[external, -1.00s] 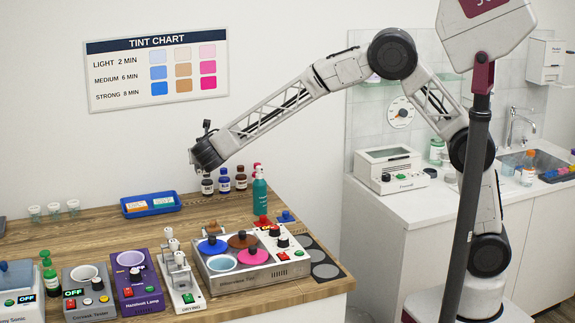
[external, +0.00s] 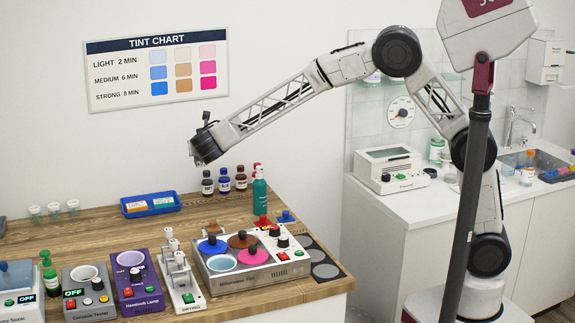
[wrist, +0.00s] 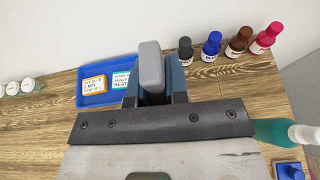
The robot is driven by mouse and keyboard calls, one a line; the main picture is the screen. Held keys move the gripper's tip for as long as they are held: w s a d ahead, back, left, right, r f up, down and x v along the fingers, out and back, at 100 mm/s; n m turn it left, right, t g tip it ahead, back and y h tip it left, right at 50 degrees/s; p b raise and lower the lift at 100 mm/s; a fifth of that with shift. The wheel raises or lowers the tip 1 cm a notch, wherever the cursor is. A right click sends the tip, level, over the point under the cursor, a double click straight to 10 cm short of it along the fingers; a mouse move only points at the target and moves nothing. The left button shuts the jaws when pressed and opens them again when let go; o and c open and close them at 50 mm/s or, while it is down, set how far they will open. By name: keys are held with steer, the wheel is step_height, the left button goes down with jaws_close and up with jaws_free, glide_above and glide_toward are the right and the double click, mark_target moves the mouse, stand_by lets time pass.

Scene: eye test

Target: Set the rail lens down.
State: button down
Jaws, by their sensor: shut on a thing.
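My gripper (external: 193,153) is high over the back of the wooden counter, in front of the white wall, well clear of the surface. In the wrist view, my gripper (wrist: 152,75) is shut, with blue-grey sides around a rounded grey piece. The rail lens in its jaws cannot be made out in either view; the gripper hides it. A white drying unit (external: 187,297) with several upright posts stands on the counter's front part. No lens is clearly visible on it.
A blue tray (external: 152,211) with orange and teal labelled packs lies at the back. Small dark bottles (external: 224,180) and a teal spray bottle (external: 260,195) stand right of it. The tint unit (external: 227,284) is at front right. Bare wood (external: 110,235) lies before the tray.

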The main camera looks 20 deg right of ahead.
step_height(320, 180, up, 11)
steer(key=shift+r, duration=0.1)
steer(key=s+a+n+g+y, duration=0.1)
steer(key=a+n+g+y, duration=0.4)
steer(key=a+n+y, duration=0.7)
steer(key=s+a+n+g, duration=0.2)
steer(key=s+n+g, duration=0.9)
steer(key=g, duration=0.3)
step_height(320, 180, down, 19)
steer(key=y, duration=0.1)
stand_by(0.5)
step_height(320, 180, down, 6)
stand_by(0.7)
